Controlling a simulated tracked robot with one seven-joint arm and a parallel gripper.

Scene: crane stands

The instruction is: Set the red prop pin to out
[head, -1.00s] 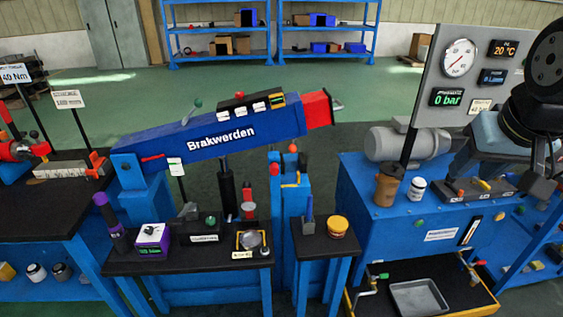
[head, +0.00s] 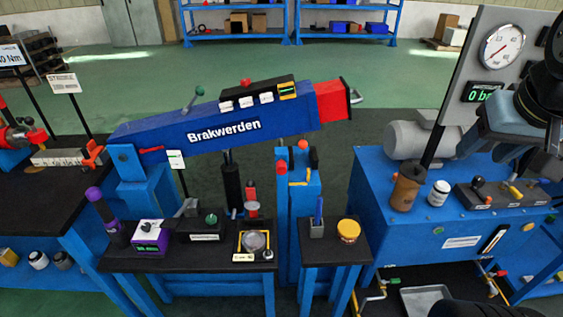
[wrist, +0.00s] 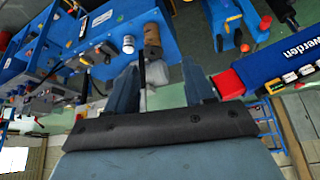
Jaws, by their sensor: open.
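The blue boom marked "Brakwerden" (head: 222,131) slopes up to the right, with a red end block (head: 333,100). A blue upright post (head: 296,215) stands below its right part. A red round-ended pin (head: 281,168) shows at the post's front left, and a small red knob (head: 302,144) at its top. A thin red bar (head: 151,150) lies at the boom's left end. I cannot tell for sure which is the prop pin; the red pin on the post looks likeliest. My gripper (wrist: 161,88) is open and empty, at the right in the head view, well away from the post.
A black bench (head: 190,258) with small devices stands before the boom. A gauge panel (head: 490,50) rises behind.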

